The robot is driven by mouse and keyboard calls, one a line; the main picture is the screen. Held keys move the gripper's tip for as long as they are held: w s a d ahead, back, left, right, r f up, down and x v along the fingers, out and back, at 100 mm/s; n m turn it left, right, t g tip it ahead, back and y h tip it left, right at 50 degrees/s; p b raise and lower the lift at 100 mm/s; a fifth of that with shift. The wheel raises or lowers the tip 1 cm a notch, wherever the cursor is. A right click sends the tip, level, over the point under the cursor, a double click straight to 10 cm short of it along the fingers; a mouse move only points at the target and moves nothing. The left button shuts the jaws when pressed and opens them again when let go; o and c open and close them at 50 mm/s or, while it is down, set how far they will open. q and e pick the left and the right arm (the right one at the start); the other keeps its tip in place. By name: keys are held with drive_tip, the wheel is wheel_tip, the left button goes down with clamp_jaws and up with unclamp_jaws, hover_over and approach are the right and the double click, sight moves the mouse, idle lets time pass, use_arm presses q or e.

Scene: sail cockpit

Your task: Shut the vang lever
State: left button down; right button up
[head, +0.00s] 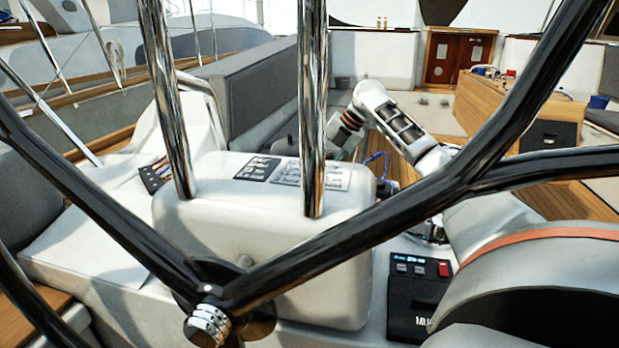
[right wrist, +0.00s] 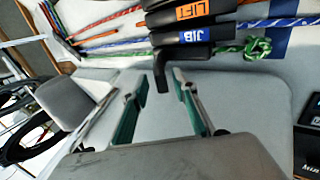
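In the right wrist view, several black clutch levers lie at the top. One has an orange LIFT label (right wrist: 195,12) and one has a blue JIB label (right wrist: 195,36). A black lever (right wrist: 161,74) has its bent end pointing down at the finger tips; I cannot read a label on it, so I cannot tell which is the vang lever. My right gripper (right wrist: 160,90) is open, with green pads either side of that bent end; contact is not clear. In the head view, the wheel and pedestal hide most of the levers and the right fingers. My left gripper is not in view.
The steering wheel's black spokes (head: 350,242) and chrome posts (head: 315,110) stand before me, around the white pedestal (head: 300,235). A black panel with a red switch (head: 443,268) sits right of it. Coloured ropes (right wrist: 110,28) and a green knot (right wrist: 258,47) lie by the levers.

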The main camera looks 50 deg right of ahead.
drive_tip(key=shift+x, duration=1.2)
drive_tip(key=shift+r, duration=0.1)
clamp_jaws()
drive_tip(key=shift+s, duration=0.1)
drive_tip(key=shift+s+d+f+t+y, duration=0.35)
drive_tip(key=shift+s+f+t, duration=0.3)
drive_tip(key=shift+f+t, duration=0.1)
drive_tip(key=shift+s+d+f+t+y, duration=0.4)
drive_tip(key=shift+s+f+t, duration=0.2)
drive_tip(key=shift+s+t, duration=0.15)
drive_tip(key=shift+s+d+f+t+y, duration=0.35)
drive_tip(key=shift+s+f+t, duration=0.25)
drive_tip(key=shift+f+t, duration=0.15)
drive_tip(key=shift+s+d+f+t+y, duration=0.25)
drive_tip(key=shift+s+f+t+y, duration=0.3)
drive_tip(key=shift+f+t, duration=0.45)
